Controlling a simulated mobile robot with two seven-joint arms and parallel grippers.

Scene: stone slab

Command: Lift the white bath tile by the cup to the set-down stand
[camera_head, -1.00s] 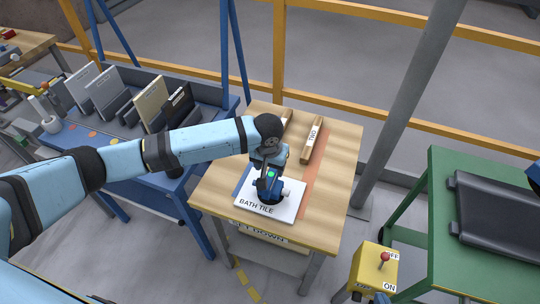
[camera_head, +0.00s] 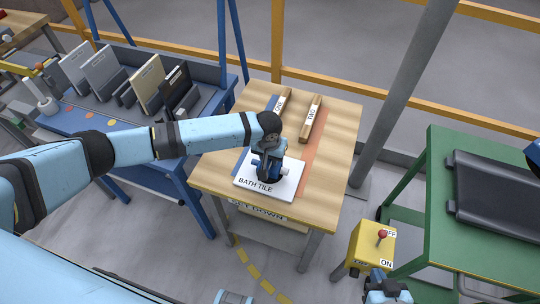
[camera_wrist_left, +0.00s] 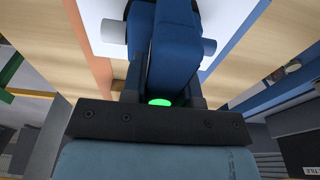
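The white bath tile (camera_head: 283,190), lettered BATH TILE, lies flat over the wooden top of the set-down stand (camera_head: 325,165); whether it touches the wood I cannot tell. The blue cup (camera_head: 269,170) stands upright on the tile and also shows in the left wrist view (camera_wrist_left: 175,45), where a green light glows on it. My left gripper (camera_head: 268,155) is above the tile, its fingers closed on either side of the cup's blue body. My right gripper (camera_head: 388,288) is low at the bottom right, by the yellow switch box; its fingers are too unclear to judge.
Wooden blocks marked ONE (camera_head: 280,104) and TWO (camera_head: 311,118) lie at the stand's back. A blue rack (camera_head: 140,115) holds upright tiles at left. The yellow switch box (camera_head: 372,245) with a red-knobbed lever and a green table (camera_head: 435,190) are at right. A grey post (camera_head: 400,95) stands behind.

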